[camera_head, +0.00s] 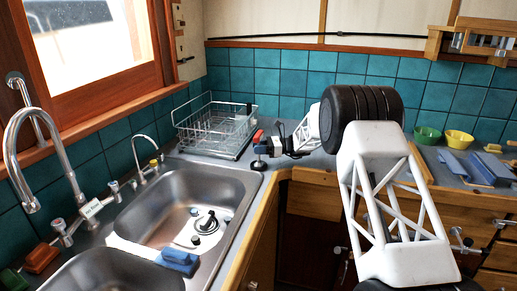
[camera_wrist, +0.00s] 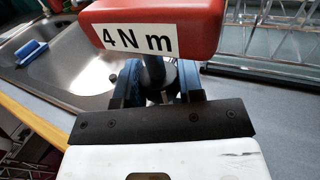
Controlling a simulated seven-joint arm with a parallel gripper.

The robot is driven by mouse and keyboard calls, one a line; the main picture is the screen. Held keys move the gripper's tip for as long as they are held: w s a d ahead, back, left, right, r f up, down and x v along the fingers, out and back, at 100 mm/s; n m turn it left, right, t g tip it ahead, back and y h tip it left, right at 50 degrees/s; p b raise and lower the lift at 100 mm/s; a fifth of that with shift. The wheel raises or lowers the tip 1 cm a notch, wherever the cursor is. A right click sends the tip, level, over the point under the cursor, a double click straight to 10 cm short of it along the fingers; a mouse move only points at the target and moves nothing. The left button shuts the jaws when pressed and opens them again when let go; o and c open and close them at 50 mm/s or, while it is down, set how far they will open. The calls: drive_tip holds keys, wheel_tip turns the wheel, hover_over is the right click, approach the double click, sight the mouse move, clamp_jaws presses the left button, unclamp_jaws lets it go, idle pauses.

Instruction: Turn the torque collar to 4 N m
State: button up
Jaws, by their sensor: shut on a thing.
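A red block labelled "4 N m" (camera_wrist: 150,32) fills the top of the wrist view. A dark stem (camera_wrist: 154,72) runs down from under it. In the head view it shows as a small red-topped device (camera_head: 258,137) with a round black foot, on the counter by the sink's right rim. My gripper (camera_head: 284,146) reaches it from the right. In the wrist view its dark blue fingers (camera_wrist: 160,88) are shut around the stem, below the block. The fingers hide most of the part between them. I cannot tell the torque collar apart from the stem, or read its setting.
A double steel sink (camera_head: 190,182) with taps lies left, holding a white and black item; a blue sponge (camera_head: 178,261) sits at its edge. A wire dish rack (camera_head: 215,128) stands behind the device. Green and yellow bowls (camera_head: 459,139) and blue items are at the right.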

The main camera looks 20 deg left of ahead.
drive_tip(key=shift+n+g+h, duration=0.3)
drive_tip(key=shift+n+g, duration=0.1)
drive_tip(key=shift+g, duration=0.2)
drive_tip(key=o, duration=0.9)
drive_tip(key=shift+o, duration=0.2)
drive_tip(key=shift+v, duration=3.85)
